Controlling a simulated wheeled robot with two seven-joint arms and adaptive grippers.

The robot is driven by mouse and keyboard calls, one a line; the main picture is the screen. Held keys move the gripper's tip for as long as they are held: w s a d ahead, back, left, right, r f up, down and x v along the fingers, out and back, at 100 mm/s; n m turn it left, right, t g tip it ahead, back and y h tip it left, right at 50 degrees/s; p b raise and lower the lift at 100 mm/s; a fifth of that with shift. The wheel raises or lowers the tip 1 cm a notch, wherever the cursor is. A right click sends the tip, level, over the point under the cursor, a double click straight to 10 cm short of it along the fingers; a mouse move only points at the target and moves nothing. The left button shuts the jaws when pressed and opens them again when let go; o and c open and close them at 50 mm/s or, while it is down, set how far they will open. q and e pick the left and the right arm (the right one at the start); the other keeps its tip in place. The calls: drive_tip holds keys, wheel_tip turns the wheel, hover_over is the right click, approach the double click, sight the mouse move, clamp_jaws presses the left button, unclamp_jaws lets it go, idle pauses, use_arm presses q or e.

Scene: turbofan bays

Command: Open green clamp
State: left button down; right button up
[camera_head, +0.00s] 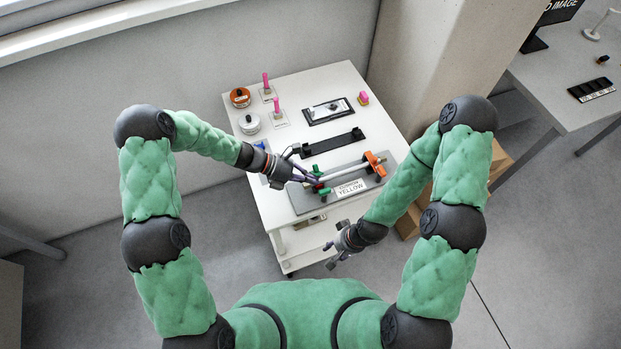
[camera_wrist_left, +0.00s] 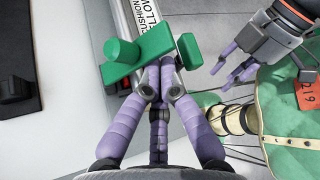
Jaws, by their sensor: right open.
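The green clamp (camera_head: 318,170) is at the left end of a light tube on the grey plate. In the left wrist view the clamp (camera_wrist_left: 122,51) shows a round green knob on a green bar, with a separate green block (camera_wrist_left: 190,51) to its right. My left gripper (camera_head: 314,180) is at the clamp. Its purple fingers (camera_wrist_left: 158,72) come close together at the bar's lower right side, and the tips are partly hidden. I cannot tell whether they grip it. My right gripper (camera_head: 335,256) is open and empty, in front of the table's near edge.
An orange clamp (camera_head: 374,163) is at the tube's right end. A label (camera_head: 349,188) reading "cushion yellow" lies on the plate. Behind are a black holder (camera_head: 333,142), a framed tray (camera_head: 328,111), orange and white round containers, and pink-handled items.

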sight(314, 167)
use_arm(q)
drive_tip(key=shift+w+a+r+n+g+h+p, duration=0.15)
drive_tip(key=shift+w+r+n+g+h+p, duration=0.2)
drive_tip(key=shift+n+g+p, duration=0.2)
drive_tip(key=shift+w+a+r+n+g+h, duration=0.1)
drive_tip(key=shift+w+r+n+g+h, duration=0.1)
drive_tip(key=shift+w+n+g+h, duration=0.2)
drive_tip(key=shift+w+a+n+g+h+b, duration=0.1)
drive_tip(key=shift+w+n+g+h+b, duration=0.1)
drive_tip(key=shift+n+g+h+b, duration=0.35)
drive_tip(key=n, duration=0.1)
drive_tip(key=w+h+b, duration=0.1)
drive_tip(key=n+g+b, duration=0.1)
drive_tip(key=shift+w+a+r+n+h, duration=0.25)
drive_tip(key=shift+w+r+n+h, duration=0.05)
drive_tip(key=shift+w+r, duration=0.15)
drive_tip(key=shift+w, duration=0.15)
drive_tip(key=shift+a+b, duration=0.1)
drive_tip(key=shift+b, duration=0.25)
drive_tip(key=v, duration=1.2)
